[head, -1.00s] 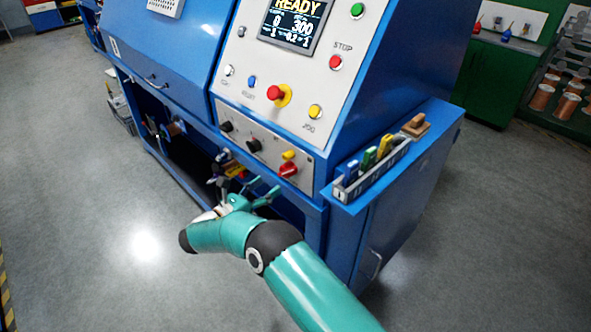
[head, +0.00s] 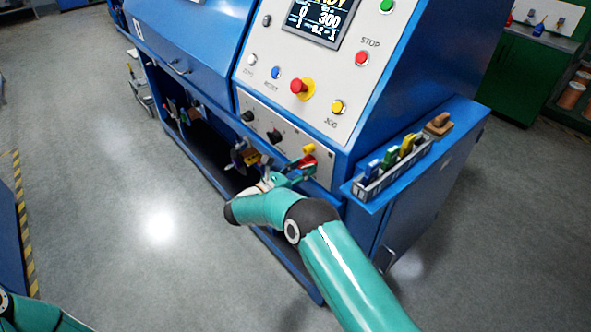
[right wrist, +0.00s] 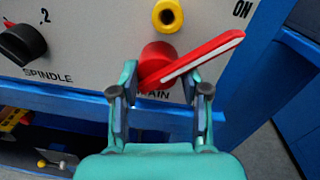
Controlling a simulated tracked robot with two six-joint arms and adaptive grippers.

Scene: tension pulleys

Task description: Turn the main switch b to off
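The main switch (right wrist: 190,58) is a red rotary handle with a white edge, below a yellow knob in the right wrist view. Its lever points up and right, towards the "ON" mark (right wrist: 242,9). The label under it is partly hidden and reads "AIN". My right gripper (right wrist: 160,88) is open, its two fingers on either side of the red hub's lower part. The right fingertip is close to the lever; I cannot tell whether it touches. In the head view the switch (head: 306,161) is partly covered by my right gripper (head: 289,176). My left gripper is out of view.
The spindle knob (right wrist: 22,44) is left of the switch, and a yellow knob (right wrist: 168,15) is just above. A rack of coloured tools (head: 394,165) stands on the ledge at right. An open compartment lies under the panel. Grey floor is free at left.

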